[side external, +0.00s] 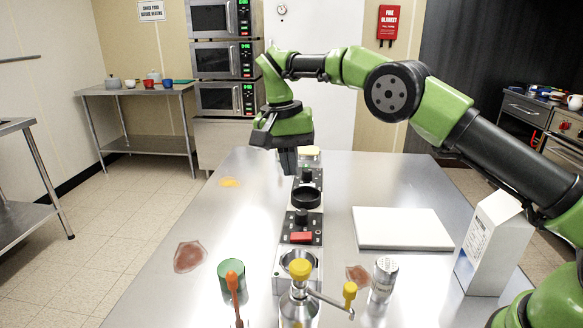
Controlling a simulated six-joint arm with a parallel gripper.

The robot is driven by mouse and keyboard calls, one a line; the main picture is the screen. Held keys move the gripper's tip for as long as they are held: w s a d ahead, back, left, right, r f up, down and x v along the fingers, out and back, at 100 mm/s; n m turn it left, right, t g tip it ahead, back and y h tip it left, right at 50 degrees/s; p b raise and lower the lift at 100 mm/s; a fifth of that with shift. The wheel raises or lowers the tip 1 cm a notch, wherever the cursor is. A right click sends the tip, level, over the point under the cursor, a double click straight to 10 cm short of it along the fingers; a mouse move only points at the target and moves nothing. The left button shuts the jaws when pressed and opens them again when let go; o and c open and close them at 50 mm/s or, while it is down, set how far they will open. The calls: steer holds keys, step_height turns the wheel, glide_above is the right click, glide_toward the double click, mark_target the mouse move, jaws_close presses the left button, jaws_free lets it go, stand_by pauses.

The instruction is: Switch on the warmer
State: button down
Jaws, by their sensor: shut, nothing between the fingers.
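A narrow grey unit (313,262) runs up the middle of the steel table. It carries black panels, a black ring-shaped part (306,197) and a red rocker switch (301,237) near its front end. I cannot tell which part is the warmer, or whether the switch is on or off. My gripper (288,168) is shut and empty, pointing down at the far part of the unit, beside or above a black panel with a knob (306,177). It is well behind the red switch. The gripper partly hides the unit's far end, and I cannot tell whether it touches it.
A yellow-topped steel dispenser (299,301), a green cup (231,278) and a shaker (384,281) stand at the front. A white board (402,230) and white carton (494,245) are at right. Reddish patches (190,256) lie on the table. The left side is mostly clear.

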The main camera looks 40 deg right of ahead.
mark_target(301, 236)
steer(key=shift+s+d, duration=0.45)
steer(key=shift+s, duration=0.05)
steer(key=shift+f, duration=0.1)
steer(key=f, duration=0.4)
steer(key=s+d+f, duration=0.1)
steer(key=f, duration=0.8)
steer(key=shift+s+d+f, duration=0.2)
steer(key=shift+f, duration=0.15)
steer(key=shift+f, duration=0.25)
steer(key=shift+w+a+r, duration=0.2)
steer(key=shift+w+a, duration=0.3)
